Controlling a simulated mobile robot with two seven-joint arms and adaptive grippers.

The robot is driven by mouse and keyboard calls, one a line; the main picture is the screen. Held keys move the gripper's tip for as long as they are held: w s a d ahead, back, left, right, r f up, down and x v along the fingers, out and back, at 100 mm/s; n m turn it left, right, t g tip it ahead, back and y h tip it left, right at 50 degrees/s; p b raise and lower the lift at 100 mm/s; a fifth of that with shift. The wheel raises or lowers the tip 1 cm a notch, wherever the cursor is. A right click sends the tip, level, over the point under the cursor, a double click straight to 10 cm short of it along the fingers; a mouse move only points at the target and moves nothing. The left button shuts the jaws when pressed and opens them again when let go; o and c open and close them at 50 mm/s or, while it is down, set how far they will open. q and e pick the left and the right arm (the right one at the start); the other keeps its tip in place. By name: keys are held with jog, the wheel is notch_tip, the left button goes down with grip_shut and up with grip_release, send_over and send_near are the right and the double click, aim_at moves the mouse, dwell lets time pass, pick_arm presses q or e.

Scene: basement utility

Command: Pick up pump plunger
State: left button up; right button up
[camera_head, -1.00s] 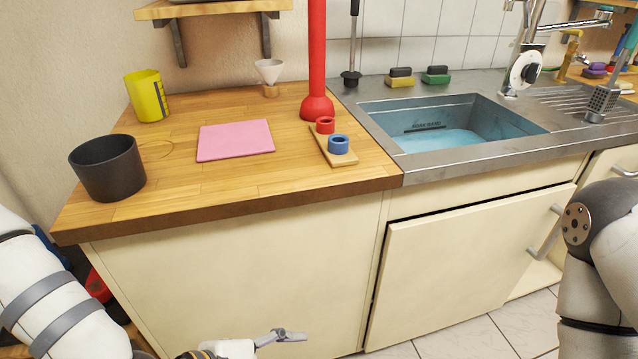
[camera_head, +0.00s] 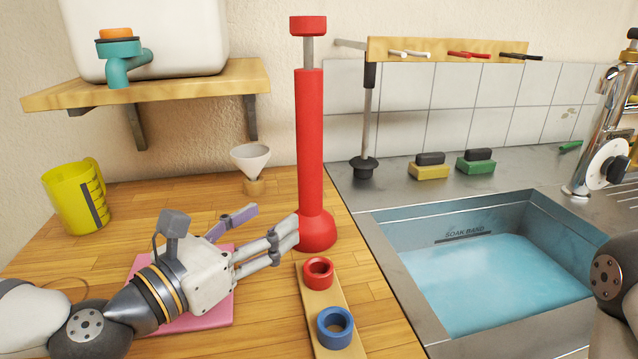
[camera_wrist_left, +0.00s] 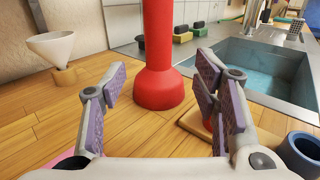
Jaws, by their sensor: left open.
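The pump plunger (camera_head: 310,140) appears to be the tall red tube with a flared foot, a grey rod and a red cap on top. It stands upright on the wooden counter. My left gripper (camera_head: 273,217) is open, low over the counter, just left of the red foot. In the left wrist view its spread fingers (camera_wrist_left: 160,82) frame the red tube (camera_wrist_left: 158,35) and its foot, which lie ahead; nothing is gripped. I cannot tell whether the fingertips touch the foot. My right gripper is out of view.
A wooden strip with a red ring (camera_head: 318,273) and a blue ring (camera_head: 335,327) lies before the foot. A funnel (camera_head: 250,160), yellow jug (camera_head: 77,197) and overhead shelf (camera_head: 160,84) are left. The sink (camera_head: 480,265) is right. A dark plunger (camera_head: 364,168) stands behind.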

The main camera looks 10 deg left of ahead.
aim_at(303, 194)
pick_arm(q)
jog(key=w+b, duration=0.1)
jog(key=w+d+f+b, duration=0.1)
jog(key=w+d+b, duration=0.1)
jog(key=shift+f+b, duration=0.4)
jog(key=w, duration=0.2)
jog(key=w+d+r, duration=0.1)
jog(key=w, duration=0.1)
jog(key=w+d+r+p, duration=0.1)
jog(key=w, duration=0.1)
jog(key=shift+d+r, duration=0.2)
jog(key=shift+r, duration=0.05)
jog(key=shift+w+d, duration=0.15)
jog(key=shift+w, duration=0.3)
grip_shut()
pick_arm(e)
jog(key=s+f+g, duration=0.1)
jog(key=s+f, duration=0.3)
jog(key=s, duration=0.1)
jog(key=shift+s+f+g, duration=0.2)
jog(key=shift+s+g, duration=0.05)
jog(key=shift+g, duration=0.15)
